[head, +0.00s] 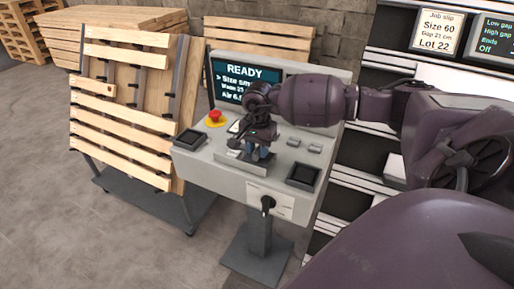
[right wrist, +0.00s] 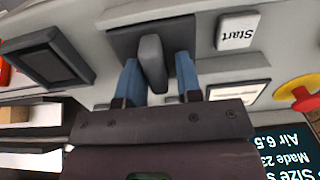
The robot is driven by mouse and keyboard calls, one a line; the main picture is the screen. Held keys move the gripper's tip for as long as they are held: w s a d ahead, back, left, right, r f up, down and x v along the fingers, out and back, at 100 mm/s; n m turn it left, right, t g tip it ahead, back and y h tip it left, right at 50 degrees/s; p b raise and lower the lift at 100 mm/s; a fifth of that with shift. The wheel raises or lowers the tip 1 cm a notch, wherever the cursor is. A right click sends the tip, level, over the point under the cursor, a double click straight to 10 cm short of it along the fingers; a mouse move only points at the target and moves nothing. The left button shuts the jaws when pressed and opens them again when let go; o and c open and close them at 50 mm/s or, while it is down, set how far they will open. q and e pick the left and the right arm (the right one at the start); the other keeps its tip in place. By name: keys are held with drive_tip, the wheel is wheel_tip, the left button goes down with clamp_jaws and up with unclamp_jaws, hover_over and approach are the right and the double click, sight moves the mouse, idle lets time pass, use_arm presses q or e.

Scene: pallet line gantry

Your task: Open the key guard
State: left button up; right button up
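The grey control console (head: 200,152) stands in the middle of the head view. On its sloped top, my right gripper (head: 257,155) points down at a dark plate with a raised grey upright piece. In the right wrist view this grey piece (right wrist: 152,62) stands between the two blue fingertips of my right gripper (right wrist: 160,85). The fingers are apart, with a narrow gap visible on the right side; firm contact is not visible. No label marks this piece as the key guard. A black key-like handle (head: 267,204) sits on a white plate on the console's front. My left gripper is out of view.
A white Start button (right wrist: 237,32) lies close beside the grey piece. A red emergency stop (head: 215,116) on yellow, two dark square pads (head: 303,176) and a READY screen (head: 236,75) are near. A pallet rack (head: 125,100) stands left.

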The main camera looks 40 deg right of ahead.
sight(257, 148)
drive_tip(key=shift+o, duration=0.8)
wheel_tip(257, 148, up, 11)
drive_tip(key=shift+a+f, duration=0.1)
drive_tip(key=shift+f, duration=0.05)
idle(0.4)
